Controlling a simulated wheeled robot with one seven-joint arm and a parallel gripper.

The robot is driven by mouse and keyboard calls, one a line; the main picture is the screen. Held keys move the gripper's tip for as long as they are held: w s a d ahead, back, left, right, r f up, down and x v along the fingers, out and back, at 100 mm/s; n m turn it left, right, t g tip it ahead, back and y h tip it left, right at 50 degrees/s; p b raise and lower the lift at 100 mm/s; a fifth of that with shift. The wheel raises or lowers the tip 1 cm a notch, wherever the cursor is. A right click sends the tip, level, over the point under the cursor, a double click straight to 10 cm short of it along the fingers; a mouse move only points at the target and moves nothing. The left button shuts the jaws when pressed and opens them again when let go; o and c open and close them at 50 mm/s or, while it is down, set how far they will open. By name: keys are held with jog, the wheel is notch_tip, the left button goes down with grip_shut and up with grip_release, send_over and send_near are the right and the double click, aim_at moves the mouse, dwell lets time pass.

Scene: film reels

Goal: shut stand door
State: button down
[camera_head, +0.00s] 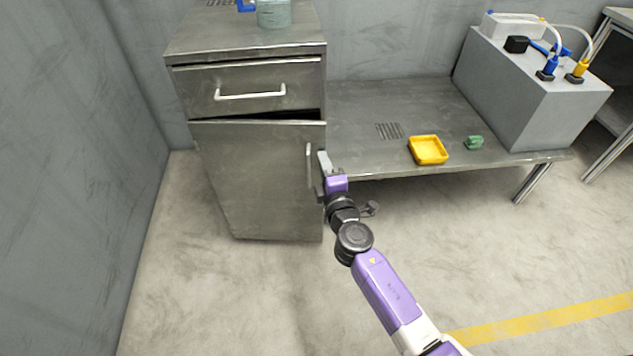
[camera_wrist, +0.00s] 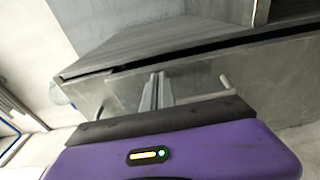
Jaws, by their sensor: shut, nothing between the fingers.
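The stand door (camera_head: 250,175) is the lower metal panel of the grey stand at the left. It is slightly ajar: a dark wedge-shaped gap shows above its top edge, under the drawer (camera_head: 245,85). Its upright handle (camera_head: 308,165) is near its right edge. My gripper (camera_head: 323,162) is at that right edge, close to the handle; I cannot tell whether it touches the door. In the wrist view the shut fingers (camera_wrist: 152,92) are in front of the door face (camera_wrist: 110,97), with the handle (camera_wrist: 226,82) to their right and the dark gap behind.
A low metal bench (camera_head: 365,110) adjoins the stand on the right, with a yellow tray (camera_head: 428,150), a green object (camera_head: 474,143) and a large grey box (camera_head: 535,85) on it. A greenish container (camera_head: 273,13) stands on top of the stand. The floor in front is clear.

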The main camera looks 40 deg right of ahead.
jog(key=shift+w+d, duration=1.15)
jog(key=shift+d, duration=0.1)
jog(key=shift+s+a, duration=0.1)
